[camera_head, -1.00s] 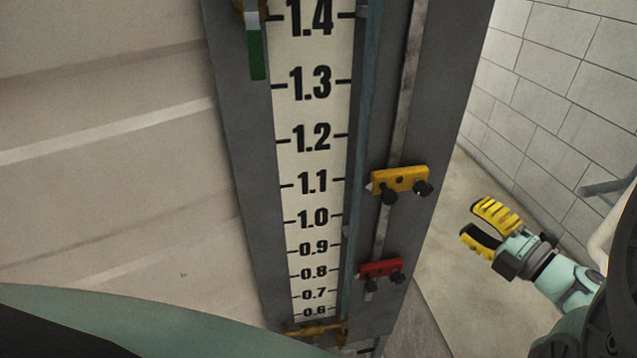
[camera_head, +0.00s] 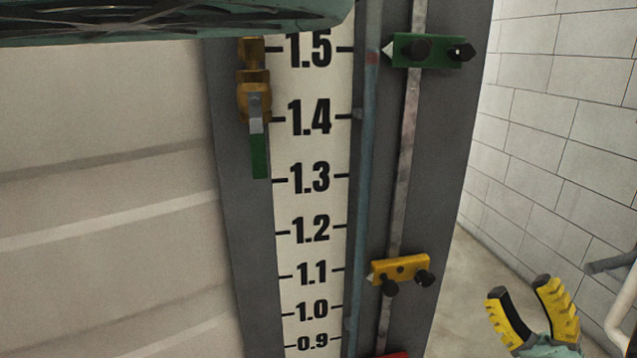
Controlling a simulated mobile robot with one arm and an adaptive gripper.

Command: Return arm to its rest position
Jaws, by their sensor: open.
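My gripper (camera_head: 518,291) is at the lower right, with yellow ridged pads on its two fingers. The fingers point up and stand apart, with nothing between them. It is to the right of the gauge board and apart from it. The lower arm is cut off by the bottom edge. A teal and dark part of my own body crosses the top left.
A level gauge (camera_head: 312,200) with printed numbers stands in the middle. Green (camera_head: 433,51), yellow (camera_head: 400,270) and red (camera_head: 395,355) markers sit on its right rail. A brass valve with a green handle (camera_head: 259,156) is at its left. White pipe (camera_head: 620,315) runs near the block wall (camera_head: 560,100).

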